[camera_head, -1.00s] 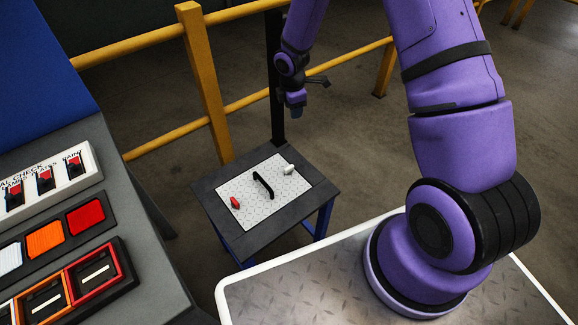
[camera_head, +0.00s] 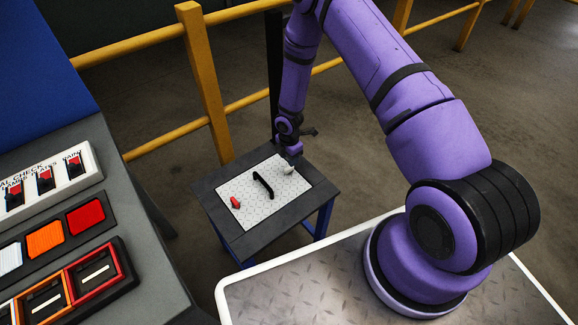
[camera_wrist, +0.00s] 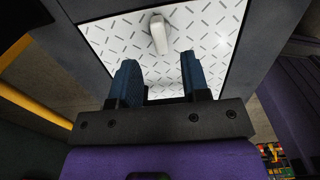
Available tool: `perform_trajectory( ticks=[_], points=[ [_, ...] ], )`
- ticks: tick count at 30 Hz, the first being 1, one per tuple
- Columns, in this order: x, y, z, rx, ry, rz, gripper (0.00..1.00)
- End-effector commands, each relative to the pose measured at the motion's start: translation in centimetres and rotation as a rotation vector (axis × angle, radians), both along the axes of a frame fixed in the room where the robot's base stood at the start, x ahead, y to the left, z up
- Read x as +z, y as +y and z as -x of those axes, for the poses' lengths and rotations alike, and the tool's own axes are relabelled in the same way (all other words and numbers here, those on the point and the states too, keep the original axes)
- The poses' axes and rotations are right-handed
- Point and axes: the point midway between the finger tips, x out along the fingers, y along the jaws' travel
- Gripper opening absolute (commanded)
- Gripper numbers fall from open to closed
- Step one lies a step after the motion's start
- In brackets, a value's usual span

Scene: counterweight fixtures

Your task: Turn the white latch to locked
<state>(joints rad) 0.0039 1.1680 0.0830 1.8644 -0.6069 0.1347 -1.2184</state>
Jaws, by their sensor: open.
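The white latch (camera_head: 289,169) sits near the far right corner of a diamond-plate panel (camera_head: 255,205) on a small dark table. In the wrist view the white latch (camera_wrist: 158,34) stands just beyond my fingertips, roughly between their lines. My gripper (camera_wrist: 158,66) is open and empty, with two blue fingers apart. In the head view my gripper (camera_head: 291,158) is just above and behind the latch, close to it. Whether a finger touches the latch I cannot tell.
A black handle (camera_head: 263,185) stands mid-panel, and a red latch (camera_head: 235,202) is at its left. A yellow railing (camera_head: 205,85) and a dark post (camera_head: 274,70) stand behind the table. A console with switches (camera_head: 45,180) is at the left.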

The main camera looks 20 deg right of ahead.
Motion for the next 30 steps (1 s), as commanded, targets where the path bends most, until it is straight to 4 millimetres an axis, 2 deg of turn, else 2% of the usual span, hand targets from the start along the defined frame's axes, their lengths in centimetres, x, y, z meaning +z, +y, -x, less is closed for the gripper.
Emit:
perform_trajectory(
  ticks=[3, 9, 15, 23, 28, 30],
  points=[
    [-2.1, 0.0, 0.0, 0.001, 0.001, 0.000, 0.43],
    [-4.3, 0.0, 0.0, 0.001, 0.000, 0.000, 0.43],
    [-5.2, 0.0, -0.1, 0.000, -0.002, 0.000, 0.43],
    [-5.2, 0.0, -0.1, 0.000, -0.001, 0.001, 0.43],
    [-5.2, 0.0, -0.1, 0.000, -0.001, 0.001, 0.04],
    [-5.2, 0.0, -0.1, 0.000, -0.001, 0.001, 0.00]
  ],
)
